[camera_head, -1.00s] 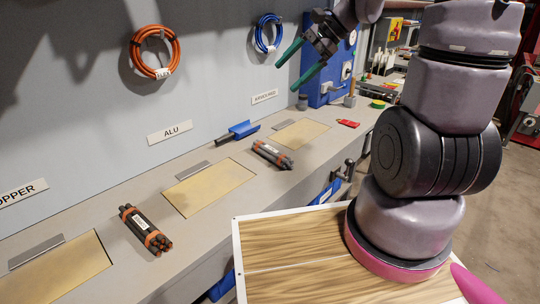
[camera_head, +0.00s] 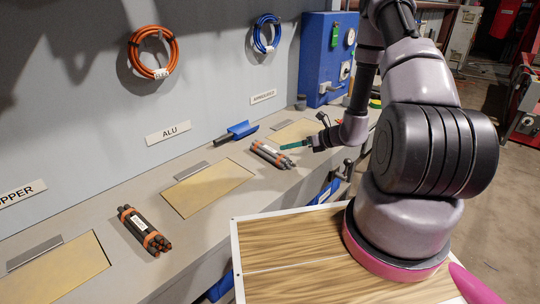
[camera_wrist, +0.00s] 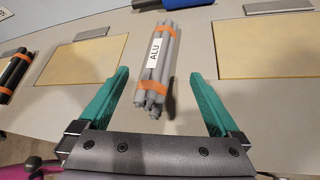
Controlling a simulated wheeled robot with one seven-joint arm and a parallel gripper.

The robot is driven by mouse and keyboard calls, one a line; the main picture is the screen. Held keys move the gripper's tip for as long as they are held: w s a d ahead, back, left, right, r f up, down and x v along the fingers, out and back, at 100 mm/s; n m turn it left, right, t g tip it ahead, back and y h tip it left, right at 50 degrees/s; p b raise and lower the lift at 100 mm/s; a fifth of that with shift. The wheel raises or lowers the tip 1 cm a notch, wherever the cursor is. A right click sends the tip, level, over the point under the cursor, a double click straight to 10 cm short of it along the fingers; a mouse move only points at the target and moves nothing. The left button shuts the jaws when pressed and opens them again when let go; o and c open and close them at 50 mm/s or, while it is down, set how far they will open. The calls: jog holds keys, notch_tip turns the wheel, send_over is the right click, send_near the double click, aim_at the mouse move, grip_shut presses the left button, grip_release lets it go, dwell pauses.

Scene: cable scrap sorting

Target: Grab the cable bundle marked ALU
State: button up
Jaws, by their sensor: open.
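The cable bundle marked ALU (camera_wrist: 166,43) is a set of grey rods with two orange bands and a white label reading ALU. It lies on the workbench, and it also shows in the head view (camera_head: 268,152), where its label is too small to read. My gripper (camera_wrist: 159,76) is open and empty, its green fingers spread wide on either side of the bundle's near end. The bundle reaches in between the fingertips, without visible contact. In the head view my gripper (camera_head: 290,147) is low over the bench, at the bundle's right end.
A darker bundle (camera_head: 144,229) lies farther left on the bench. Tan panels (camera_head: 208,188) are set in the bench on both sides of the ALU bundle. An ALU sign (camera_head: 168,132) hangs on the wall.

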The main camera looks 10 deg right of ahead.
aim_at(274, 150)
jog(key=x, duration=0.9)
jog(key=shift+a+f, duration=0.2)
jog(key=shift+f, duration=0.05)
grip_shut()
